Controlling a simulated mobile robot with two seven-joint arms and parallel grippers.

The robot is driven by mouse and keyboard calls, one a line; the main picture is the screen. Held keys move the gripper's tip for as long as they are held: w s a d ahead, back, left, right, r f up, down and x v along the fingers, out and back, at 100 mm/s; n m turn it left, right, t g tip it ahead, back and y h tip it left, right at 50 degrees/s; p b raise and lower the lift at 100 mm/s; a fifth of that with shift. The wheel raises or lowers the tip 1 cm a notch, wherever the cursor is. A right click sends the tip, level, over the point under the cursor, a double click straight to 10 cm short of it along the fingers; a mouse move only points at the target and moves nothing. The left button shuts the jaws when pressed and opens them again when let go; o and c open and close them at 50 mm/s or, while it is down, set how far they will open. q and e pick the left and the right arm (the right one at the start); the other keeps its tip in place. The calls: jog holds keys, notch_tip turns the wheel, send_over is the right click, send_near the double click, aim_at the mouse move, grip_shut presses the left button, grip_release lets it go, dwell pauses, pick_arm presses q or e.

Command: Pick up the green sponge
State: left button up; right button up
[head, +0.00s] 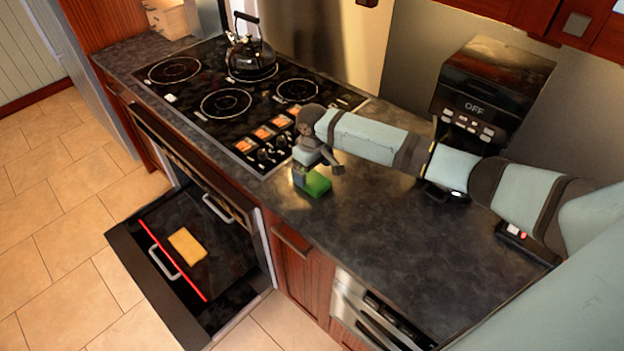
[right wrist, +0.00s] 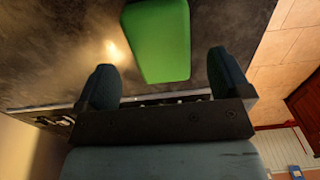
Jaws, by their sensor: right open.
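The green sponge (head: 316,183) lies on the dark countertop, right of the stove and close to the counter's front edge. In the right wrist view the green sponge (right wrist: 158,40) lies ahead of the fingertips, roughly between their lines. My right gripper (head: 318,170) is above and beside the sponge in the head view and covers part of it. In the right wrist view my right gripper (right wrist: 165,72) is open, with nothing between its fingers. My left gripper is not in view.
A stove (head: 226,103) with a black kettle (head: 251,60) is at the left. A coffee machine (head: 490,90) stands at the back right. The counter's front right (head: 400,245) is clear.

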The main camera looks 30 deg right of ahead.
aim_at(312, 177)
jog(key=shift+w+f, duration=0.1)
jog(key=shift+f, duration=1.45)
jog(key=c, duration=1)
jog(key=shift+r, duration=0.1)
notch_tip(312, 177, up, 20)
jog(key=b, duration=0.2)
